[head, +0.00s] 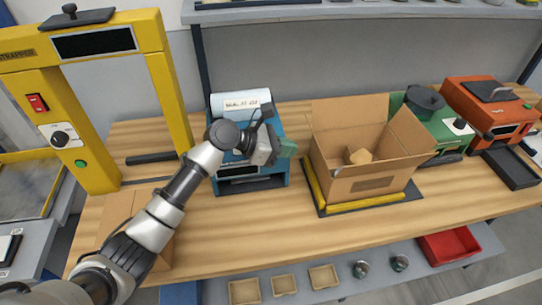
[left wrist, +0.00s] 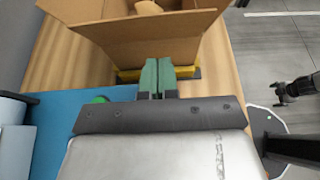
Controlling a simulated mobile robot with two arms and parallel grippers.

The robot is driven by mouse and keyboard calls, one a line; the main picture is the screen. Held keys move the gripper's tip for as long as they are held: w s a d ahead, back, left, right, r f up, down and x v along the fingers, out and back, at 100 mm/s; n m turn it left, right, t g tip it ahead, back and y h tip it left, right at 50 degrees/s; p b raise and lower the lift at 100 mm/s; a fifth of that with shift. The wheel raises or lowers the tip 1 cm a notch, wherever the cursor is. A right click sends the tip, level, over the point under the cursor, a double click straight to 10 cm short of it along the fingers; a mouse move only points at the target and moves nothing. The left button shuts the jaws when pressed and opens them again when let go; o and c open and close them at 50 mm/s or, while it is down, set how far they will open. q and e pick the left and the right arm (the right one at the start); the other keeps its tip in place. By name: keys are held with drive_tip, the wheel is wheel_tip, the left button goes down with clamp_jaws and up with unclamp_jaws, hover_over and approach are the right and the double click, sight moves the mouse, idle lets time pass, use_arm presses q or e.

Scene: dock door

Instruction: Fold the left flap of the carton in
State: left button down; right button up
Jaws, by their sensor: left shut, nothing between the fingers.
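The open cardboard carton (head: 340,190) stands on the bench, right of my left gripper. Its back flap (head: 350,109) stands up and its right flap (head: 410,132) leans outward. A tan lump (head: 360,156) lies inside. The left wrist view shows a carton side (left wrist: 150,48) ahead of the fingers; I cannot clearly make out the left flap. My left gripper (head: 289,148), with green fingers, is shut and empty just left of the carton, over the blue machine's right edge. The fingers also show in the left wrist view (left wrist: 158,75). A dark gripper-like part, apparently my right gripper (left wrist: 283,93), is too small to read.
The blue machine (head: 270,182) stands close left of the carton. Yellow bars (head: 372,203) edge the dark mat under the carton. Green (head: 450,138) and orange (head: 492,118) machines stand to its right. A yellow strapper frame (head: 88,150) rises at left.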

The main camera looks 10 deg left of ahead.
use_arm(q)
drive_tip(key=d, duration=0.1)
drive_tip(key=d+r+b, duration=0.1)
drive_tip(key=w+d, duration=0.1)
drive_tip(key=d, duration=0.1)
drive_tip(key=shift+w+r+b, duration=0.1)
drive_tip(key=shift+r+b, duration=0.1)
drive_tip(key=shift+b, duration=0.2)
use_arm(e)
wheel_tip(320, 180, down, 3)
drive_tip(key=shift+r, duration=0.1)
drive_tip(key=shift+r, duration=0.15)
